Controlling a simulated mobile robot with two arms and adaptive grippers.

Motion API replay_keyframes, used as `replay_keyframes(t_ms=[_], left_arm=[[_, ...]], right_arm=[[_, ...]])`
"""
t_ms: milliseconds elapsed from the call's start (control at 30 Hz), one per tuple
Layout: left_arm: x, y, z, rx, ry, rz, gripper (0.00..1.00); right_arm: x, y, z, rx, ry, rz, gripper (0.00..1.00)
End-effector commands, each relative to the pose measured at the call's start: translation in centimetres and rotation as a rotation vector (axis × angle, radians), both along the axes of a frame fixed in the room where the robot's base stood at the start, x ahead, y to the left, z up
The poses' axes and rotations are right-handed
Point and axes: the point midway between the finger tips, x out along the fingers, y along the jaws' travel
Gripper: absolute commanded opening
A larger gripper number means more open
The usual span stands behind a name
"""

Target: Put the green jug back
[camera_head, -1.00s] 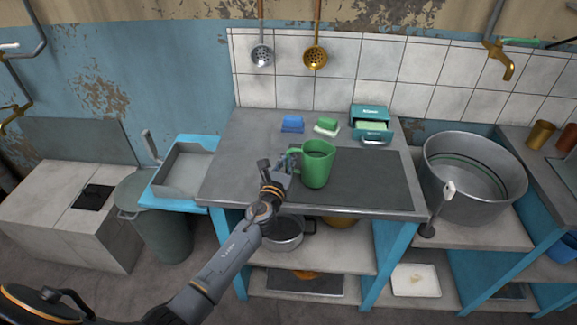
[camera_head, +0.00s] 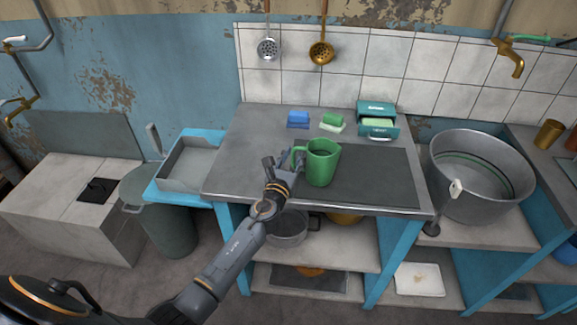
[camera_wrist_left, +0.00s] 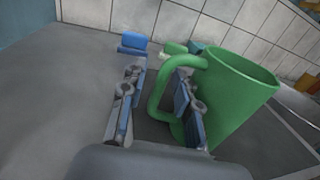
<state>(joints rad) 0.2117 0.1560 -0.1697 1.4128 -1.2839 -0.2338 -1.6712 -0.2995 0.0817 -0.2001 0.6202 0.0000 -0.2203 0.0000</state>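The green jug (camera_head: 322,165) stands upright on the worktable, on the left part of the dark inset panel (camera_head: 375,180). Its handle faces left, toward my left gripper (camera_head: 279,163). In the left wrist view the jug (camera_wrist_left: 238,95) fills the right side. My left gripper (camera_wrist_left: 157,95) is open there, with its two fingers apart. The handle's upright bar shows between the fingers, nearer the right finger, which overlaps the handle's opening. I cannot tell whether a finger touches the handle. My right gripper is not in view.
A blue sponge (camera_head: 298,119), a green sponge (camera_head: 333,121) and a teal box (camera_head: 377,119) lie behind the jug. A large metal pot (camera_head: 480,178) stands right of the table, a grey tray (camera_head: 190,166) left. Two ladles hang on the tiled wall. The table's left part is clear.

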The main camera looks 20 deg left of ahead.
Motion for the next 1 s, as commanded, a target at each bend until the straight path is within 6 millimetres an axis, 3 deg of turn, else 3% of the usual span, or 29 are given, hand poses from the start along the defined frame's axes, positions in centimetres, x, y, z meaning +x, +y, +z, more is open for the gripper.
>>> replay_keyframes(t_ms=[500,700,1000], left_arm=[[-10.0,-0.9,-0.3,0.001,0.004,-0.002,0.32],[-11.6,-1.1,-0.2,0.001,0.002,-0.001,0.32],[-11.8,-1.2,-0.2,-0.031,0.003,-0.002,0.32]], right_arm=[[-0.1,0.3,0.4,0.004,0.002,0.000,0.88],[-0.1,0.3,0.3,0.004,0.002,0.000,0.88],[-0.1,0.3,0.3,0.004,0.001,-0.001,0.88]])
